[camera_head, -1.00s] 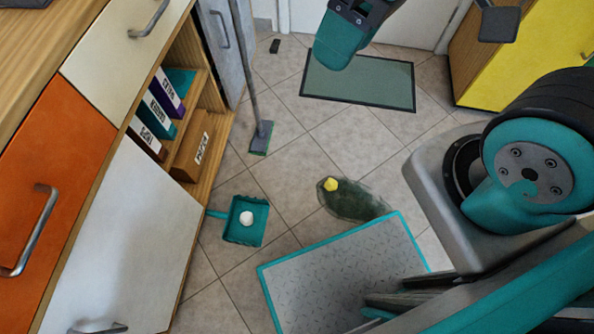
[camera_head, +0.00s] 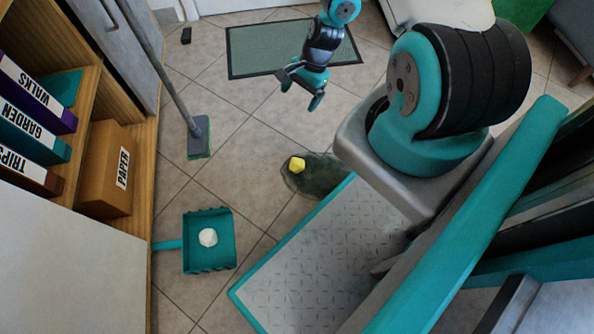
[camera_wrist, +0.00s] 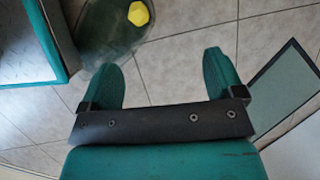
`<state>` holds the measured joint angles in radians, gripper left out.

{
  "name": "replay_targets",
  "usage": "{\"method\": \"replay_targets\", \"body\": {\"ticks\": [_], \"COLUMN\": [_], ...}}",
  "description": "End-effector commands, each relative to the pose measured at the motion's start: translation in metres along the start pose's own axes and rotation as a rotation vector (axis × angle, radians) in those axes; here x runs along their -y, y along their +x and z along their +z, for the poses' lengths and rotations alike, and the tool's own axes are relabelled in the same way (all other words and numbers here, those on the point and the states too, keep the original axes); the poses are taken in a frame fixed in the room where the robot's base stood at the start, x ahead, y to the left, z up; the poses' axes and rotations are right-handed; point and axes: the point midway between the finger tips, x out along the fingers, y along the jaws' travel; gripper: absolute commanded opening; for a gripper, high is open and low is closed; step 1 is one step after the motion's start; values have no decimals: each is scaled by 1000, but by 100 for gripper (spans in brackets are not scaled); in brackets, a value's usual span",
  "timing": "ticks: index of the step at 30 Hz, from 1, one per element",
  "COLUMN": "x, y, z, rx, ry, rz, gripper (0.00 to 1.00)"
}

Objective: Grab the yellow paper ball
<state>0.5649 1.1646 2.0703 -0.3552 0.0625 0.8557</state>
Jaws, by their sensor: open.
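The yellow paper ball (camera_head: 297,164) lies at the left end of a dark green, see-through object (camera_head: 318,176) on the tiled floor, just beyond my base platform. In the wrist view the ball (camera_wrist: 138,14) is near the top edge, beyond and left of the middle between my fingers. My gripper (camera_head: 301,88) is open and empty, held above the floor. In the head view it is higher in the picture than the ball and apart from it. Both fingers (camera_wrist: 165,75) show in the wrist view with bare floor between them.
A teal dustpan (camera_head: 221,259) holding a white crumpled ball (camera_head: 208,237) lies on the floor at left. A broom (camera_head: 198,138) stands by the wooden shelf with binders and a box (camera_head: 108,168). A grey-green mat (camera_head: 262,50) lies at the back. Floor between is clear.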

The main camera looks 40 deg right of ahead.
Motion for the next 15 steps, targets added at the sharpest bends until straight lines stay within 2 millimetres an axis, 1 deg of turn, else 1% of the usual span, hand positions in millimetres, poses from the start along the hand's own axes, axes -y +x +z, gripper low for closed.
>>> {"method": "replay_targets", "body": {"ticks": [1,3,6,8,11,14,15], "x": [-20,-38,-56,-62,-66,-66,-66], "y": [38,64,87,96,112,133,143], "z": [-20,-34,-46,-49,-51,-52,-52], "rx": [6,7,5,5,5,5,6], "ry": [89,183,268,297,314,313,312], "rz": [2,-1,-3,-4,-3,-3,-2], "gripper": [88,88,88,88,88,88,88]}}
